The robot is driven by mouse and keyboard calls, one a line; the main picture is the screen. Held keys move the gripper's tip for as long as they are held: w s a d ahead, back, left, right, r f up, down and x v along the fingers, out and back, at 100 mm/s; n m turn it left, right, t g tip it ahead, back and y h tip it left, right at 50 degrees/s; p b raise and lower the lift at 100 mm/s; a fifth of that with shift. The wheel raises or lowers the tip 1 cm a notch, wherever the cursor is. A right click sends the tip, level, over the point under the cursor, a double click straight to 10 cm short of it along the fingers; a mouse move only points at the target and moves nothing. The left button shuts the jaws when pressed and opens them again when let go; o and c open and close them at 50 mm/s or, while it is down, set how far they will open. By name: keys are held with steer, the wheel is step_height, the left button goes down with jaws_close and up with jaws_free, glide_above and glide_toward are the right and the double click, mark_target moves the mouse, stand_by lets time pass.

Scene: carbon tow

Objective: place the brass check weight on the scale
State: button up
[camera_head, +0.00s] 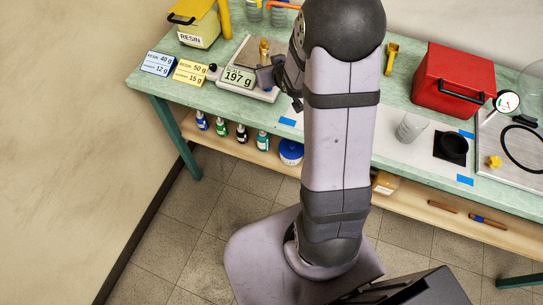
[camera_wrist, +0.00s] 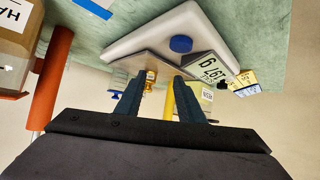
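The scale (camera_head: 258,95) stands on the bench at the left, its display reading 197 g. It also shows upside down in the wrist view (camera_wrist: 140,42). The small brass check weight (camera_head: 264,46) appears to stand upright on the scale's metal plate. In the wrist view the brass weight (camera_wrist: 151,76) shows between the fingertips, nearer the left one and partly hidden. My gripper (camera_head: 270,74) is over the right side of the scale, low beside the plate. In the wrist view my gripper (camera_wrist: 160,82) has its fingers apart, with no grip on the weight visible.
Resin and hardener cards (camera_head: 190,72) stand left of the scale, with a yellow resin container (camera_head: 198,32) behind. A yellow scoop (camera_head: 392,58), red case (camera_head: 452,80) and clear cup (camera_head: 411,128) are to the right. My arm hides the bench middle.

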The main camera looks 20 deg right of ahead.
steer(key=s+a+g, duration=0.1)
steer(key=s+a, duration=0.1)
steer(key=s, duration=0.1)
steer(key=s+a+f+g, duration=0.1)
steer(key=s+g, duration=0.1)
steer(key=s, duration=0.2)
steer(key=s+a+f+g, duration=0.1)
steer(key=s+a+g, duration=0.1)
steer(key=s, duration=0.2)
steer(key=shift+s+a, duration=0.25)
steer(key=shift+a, duration=0.05)
steer(key=s+a+g, duration=0.3)
steer(key=s, duration=0.5)
steer(key=s+a+g+y, duration=0.1)
steer(key=s+a+g, duration=0.2)
steer(key=s, duration=0.6)
steer(key=shift+s+a+r+n, duration=0.2)
steer(key=shift+s+a+n, duration=0.1)
steer(key=shift+r+p, duration=0.45)
steer(key=shift+p, duration=0.05)
